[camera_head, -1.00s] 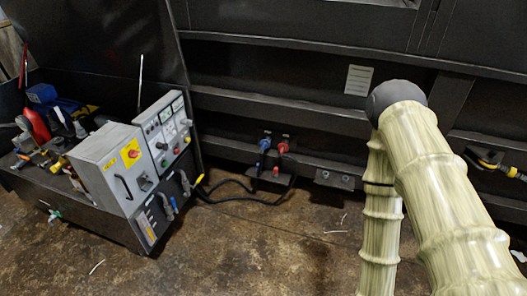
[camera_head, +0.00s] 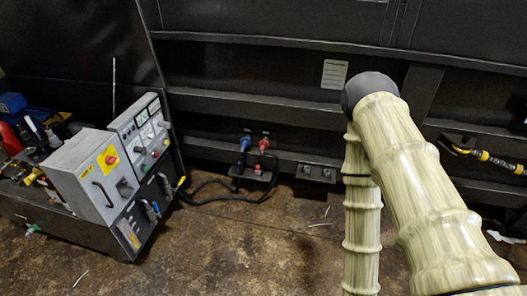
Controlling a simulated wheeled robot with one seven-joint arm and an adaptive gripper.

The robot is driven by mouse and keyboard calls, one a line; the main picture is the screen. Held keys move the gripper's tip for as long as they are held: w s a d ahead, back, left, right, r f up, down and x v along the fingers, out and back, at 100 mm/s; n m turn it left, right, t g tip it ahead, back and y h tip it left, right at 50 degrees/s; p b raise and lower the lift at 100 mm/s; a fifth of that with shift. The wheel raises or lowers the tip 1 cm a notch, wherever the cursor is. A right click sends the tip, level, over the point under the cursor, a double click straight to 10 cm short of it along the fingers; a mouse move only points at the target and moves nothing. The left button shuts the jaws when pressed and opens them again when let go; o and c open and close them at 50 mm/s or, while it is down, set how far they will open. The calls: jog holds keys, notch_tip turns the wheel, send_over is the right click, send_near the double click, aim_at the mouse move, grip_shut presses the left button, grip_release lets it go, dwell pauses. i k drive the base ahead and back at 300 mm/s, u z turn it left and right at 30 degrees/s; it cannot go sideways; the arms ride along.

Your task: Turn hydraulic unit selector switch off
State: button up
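The hydraulic unit (camera_head: 75,232) stands at the left on the floor. On it is a grey box (camera_head: 76,174) with a red rotary switch on a yellow plate (camera_head: 108,158), a dark handle, and a dark knob (camera_head: 124,187) at its lower right. Behind it is a light panel (camera_head: 128,122) with gauges and small coloured buttons or knobs. Which knob is the selector switch, and its setting, is too small to tell. My arm, in a pale ribbed sleeve, shows at the right, well apart from the unit. My gripper is not in view.
Blue and red hose couplings (camera_head: 254,144) sit on the dark compactor wall, with black hoses (camera_head: 215,190) running to the unit. A yellow-and-black part (camera_head: 485,156) is at the right. The brown floor (camera_head: 240,245) between unit and arm is mostly clear.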

aim_at(143, 150)
jog(key=z, duration=0.55)
jog(key=i, duration=1.05)
jog(key=u, duration=2.35)
